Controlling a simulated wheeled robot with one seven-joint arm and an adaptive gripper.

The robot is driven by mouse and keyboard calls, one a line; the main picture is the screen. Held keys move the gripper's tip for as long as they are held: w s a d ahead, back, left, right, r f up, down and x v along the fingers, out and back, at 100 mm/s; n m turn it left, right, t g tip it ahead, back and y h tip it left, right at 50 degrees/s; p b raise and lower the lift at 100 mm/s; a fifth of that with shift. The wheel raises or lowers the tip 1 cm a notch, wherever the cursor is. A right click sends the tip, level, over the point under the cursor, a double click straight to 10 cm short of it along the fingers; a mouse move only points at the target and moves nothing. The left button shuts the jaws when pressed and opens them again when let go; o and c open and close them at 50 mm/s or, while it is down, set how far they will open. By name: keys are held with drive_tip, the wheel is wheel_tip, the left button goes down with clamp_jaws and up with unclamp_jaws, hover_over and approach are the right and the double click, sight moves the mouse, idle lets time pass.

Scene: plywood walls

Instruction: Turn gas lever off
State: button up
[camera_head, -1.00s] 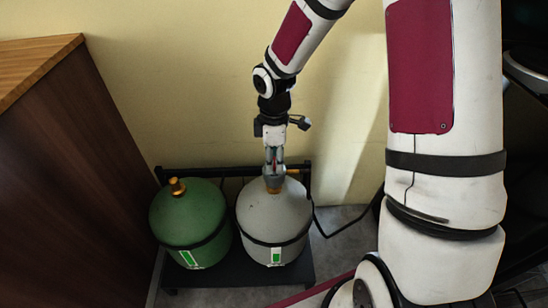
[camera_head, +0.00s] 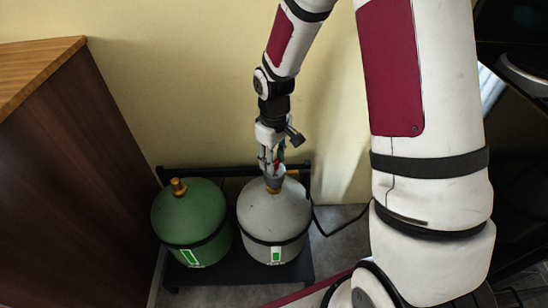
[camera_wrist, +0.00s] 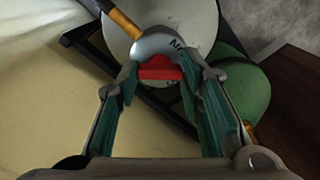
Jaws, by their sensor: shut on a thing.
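The grey gas cylinder (camera_head: 273,216) stands at the right of the rack, with a grey regulator (camera_head: 274,182) on its top. In the wrist view the regulator (camera_wrist: 160,43) is a rounded grey cap with dark lettering, joined to an orange-brown hose or pipe. The red gas lever (camera_wrist: 160,68) lies between my fingertips. My gripper (camera_head: 270,166) points down at the regulator from above. In the wrist view my gripper (camera_wrist: 163,78) has its green-padded fingers on both sides of the lever, shut on it. The fingers hide the lever's ends.
A green cylinder (camera_head: 190,220) with a brass valve stands close to the left on the same black rack (camera_head: 230,271). A wooden cabinet (camera_head: 70,180) is at the left. The yellow wall (camera_head: 170,90) is close behind. A black cable (camera_head: 340,226) runs right of the rack.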

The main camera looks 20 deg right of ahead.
drive_tip(key=m, duration=0.4)
drive_tip(key=shift+m+p, duration=0.3)
drive_tip(key=shift+p, duration=0.1)
drive_tip(key=m+p, duration=0.1)
drive_tip(key=m, duration=0.3)
drive_tip(key=shift+m, duration=0.3)
drive_tip(key=o, duration=1.2)
drive_tip(key=shift+c, duration=0.2)
wheel_tip(320, 180, up, 12)
